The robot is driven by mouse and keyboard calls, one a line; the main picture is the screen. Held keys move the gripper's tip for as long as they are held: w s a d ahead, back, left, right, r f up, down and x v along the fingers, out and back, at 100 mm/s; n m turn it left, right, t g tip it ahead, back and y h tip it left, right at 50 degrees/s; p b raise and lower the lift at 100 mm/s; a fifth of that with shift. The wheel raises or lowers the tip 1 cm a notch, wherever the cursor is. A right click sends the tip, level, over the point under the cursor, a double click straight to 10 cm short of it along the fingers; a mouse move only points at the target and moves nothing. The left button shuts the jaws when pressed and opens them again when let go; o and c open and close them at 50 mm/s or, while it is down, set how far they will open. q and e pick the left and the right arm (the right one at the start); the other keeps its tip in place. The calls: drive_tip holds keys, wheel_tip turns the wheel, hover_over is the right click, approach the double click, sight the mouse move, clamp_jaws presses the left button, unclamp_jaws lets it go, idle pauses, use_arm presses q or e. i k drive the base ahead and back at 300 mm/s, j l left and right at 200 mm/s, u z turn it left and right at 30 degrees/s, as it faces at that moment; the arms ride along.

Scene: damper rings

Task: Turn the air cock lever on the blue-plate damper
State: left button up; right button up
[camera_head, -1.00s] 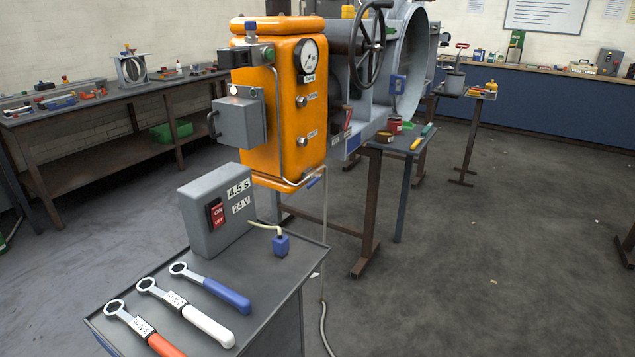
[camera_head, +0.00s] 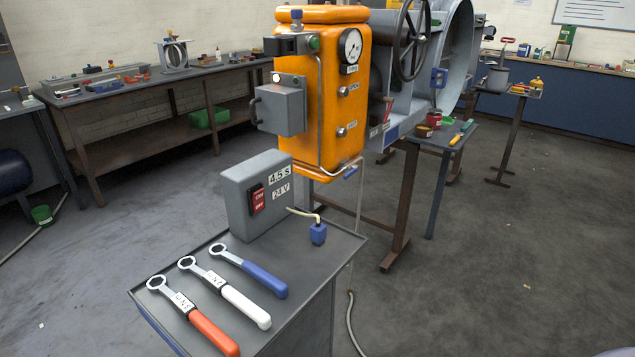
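The orange actuator box (camera_head: 333,95) stands upright in the middle, with a round gauge (camera_head: 350,45) and a grey side box (camera_head: 281,105). Behind it is a large grey damper ring (camera_head: 455,55) with a dark handwheel (camera_head: 411,40). A blue plate (camera_head: 392,134) shows low on the damper's frame, and another blue piece (camera_head: 439,78) is on the ring. A small blue lever (camera_head: 350,172) sits on the thin pipe under the orange box, lying roughly along the pipe. I cannot tell for sure that it is the air cock lever. Neither gripper is in view.
A grey cart top (camera_head: 330,262) in front carries a switch box (camera_head: 256,195), a blue plug (camera_head: 318,234) and three wrenches with blue (camera_head: 265,279), white (camera_head: 246,306) and red (camera_head: 214,334) handles. A hose (camera_head: 352,325) hangs to the floor. Open floor (camera_head: 500,260) lies right.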

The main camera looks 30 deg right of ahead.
sight(355, 168)
drive_tip(key=l+u, duration=0.3)
drive_tip(key=u, duration=0.15)
drive_tip(key=l+u, duration=0.25)
drive_tip(key=u, duration=0.2)
drive_tip(key=k+l+u, duration=0.1)
drive_tip(key=l+u, duration=0.15)
drive_tip(key=k+l+u, duration=0.25)
drive_tip(key=l, duration=0.2)
drive_tip(key=k+l+u, duration=0.1)
drive_tip(key=l, duration=0.3)
drive_tip(key=k+l+u, duration=0.1)
drive_tip(key=k+l, duration=0.15)
drive_tip(key=k+l+u, duration=0.1)
drive_tip(key=l, duration=0.35)
drive_tip(key=k+l+u, duration=0.1)
drive_tip(key=k+l, duration=0.15)
drive_tip(key=l, duration=0.1)
